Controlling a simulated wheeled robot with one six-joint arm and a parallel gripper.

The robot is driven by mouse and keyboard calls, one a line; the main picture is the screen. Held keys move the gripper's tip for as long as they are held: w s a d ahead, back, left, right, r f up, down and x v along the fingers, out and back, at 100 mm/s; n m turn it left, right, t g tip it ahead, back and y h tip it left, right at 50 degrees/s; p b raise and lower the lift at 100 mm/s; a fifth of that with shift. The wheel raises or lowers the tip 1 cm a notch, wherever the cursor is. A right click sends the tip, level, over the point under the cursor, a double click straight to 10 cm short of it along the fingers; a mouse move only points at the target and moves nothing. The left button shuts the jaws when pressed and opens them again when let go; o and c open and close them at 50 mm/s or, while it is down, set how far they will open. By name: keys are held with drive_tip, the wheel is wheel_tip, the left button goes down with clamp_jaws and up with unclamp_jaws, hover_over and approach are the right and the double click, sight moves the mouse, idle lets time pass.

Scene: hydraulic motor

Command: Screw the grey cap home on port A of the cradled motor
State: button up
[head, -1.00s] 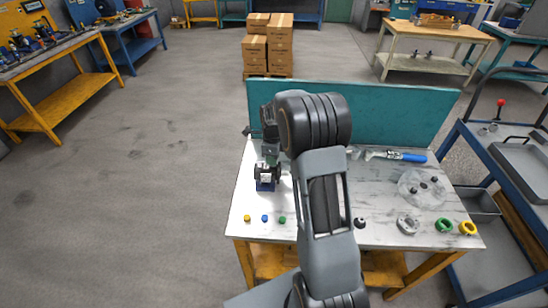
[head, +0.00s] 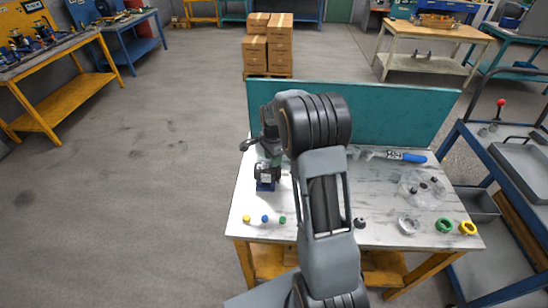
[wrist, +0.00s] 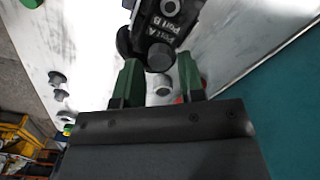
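The dark motor (wrist: 172,18), marked Port A and Port B, shows at the top of the wrist view. In the head view the motor (head: 267,173) sits in a blue cradle (head: 265,187) at the bench's left. A dark grey round cap (wrist: 160,58) is at the motor's lettered end, by the Port A label. My gripper (wrist: 160,66) has its green fingertips on either side of this cap. I cannot tell whether they press on it. A pale metal round part (wrist: 163,87) shows between the fingers. My arm hides much of the gripper in the head view.
Yellow (head: 247,219), blue (head: 265,218) and green (head: 282,220) small caps lie at the bench's front left. A blue-handled tool (head: 405,156), a clear dish (head: 415,188) and green (head: 445,225) and yellow (head: 467,228) rings lie to the right. A teal panel (head: 390,115) stands behind.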

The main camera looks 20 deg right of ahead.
drive_tip(key=shift+n, duration=0.6)
clamp_jaws()
idle(0.4)
drive_tip(key=m, duration=0.7)
drive_tip(key=shift+f, duration=0.1)
unclamp_jaws()
idle(0.3)
